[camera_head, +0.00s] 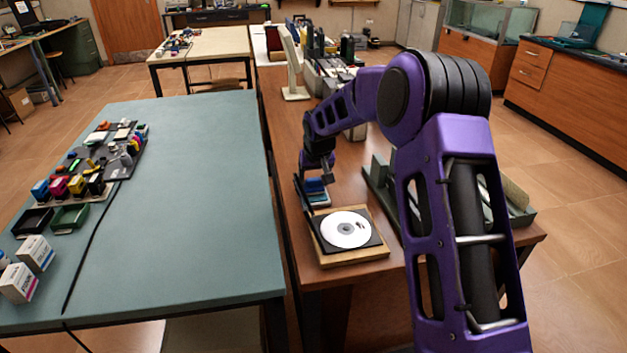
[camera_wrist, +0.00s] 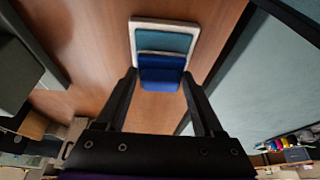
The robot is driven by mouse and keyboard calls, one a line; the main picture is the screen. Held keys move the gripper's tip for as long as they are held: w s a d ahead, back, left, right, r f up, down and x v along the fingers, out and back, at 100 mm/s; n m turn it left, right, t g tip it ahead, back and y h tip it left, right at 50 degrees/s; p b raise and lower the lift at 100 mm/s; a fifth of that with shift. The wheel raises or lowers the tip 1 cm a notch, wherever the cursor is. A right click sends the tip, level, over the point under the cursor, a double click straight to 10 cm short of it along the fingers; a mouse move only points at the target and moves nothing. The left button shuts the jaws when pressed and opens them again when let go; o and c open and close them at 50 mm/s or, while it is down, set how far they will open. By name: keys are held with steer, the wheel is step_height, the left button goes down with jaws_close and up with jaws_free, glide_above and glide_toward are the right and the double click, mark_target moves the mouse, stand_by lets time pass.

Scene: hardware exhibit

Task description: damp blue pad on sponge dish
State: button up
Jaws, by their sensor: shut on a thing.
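My gripper (camera_head: 316,178) is over the near part of the brown table. In the wrist view its two fingers (camera_wrist: 160,80) are shut on a blue pad (camera_wrist: 162,78), which spans the gap between the fingertips. A white dish (camera_wrist: 138,28) with a teal sponge surface (camera_wrist: 165,42) lies just beyond and partly under the pad. The pad covers the dish's near end. The dish also shows small under my gripper in the head view (camera_head: 317,202). I cannot tell whether the pad touches the sponge.
A wooden board with a black square and a white disc (camera_head: 345,228) lies at the table's near end. A dark green rack (camera_head: 380,185) stands to the right, partly behind my arm. A teal table (camera_head: 190,200) with ink cartridges is at the left, with wide clear room.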

mark_target(314, 178)
steer(key=shift+f, duration=0.45)
stand_by(1.1)
steer(key=shift+r, duration=0.1)
steer(key=shift+r+p, duration=1.95)
steer(key=shift+r, duration=1.5)
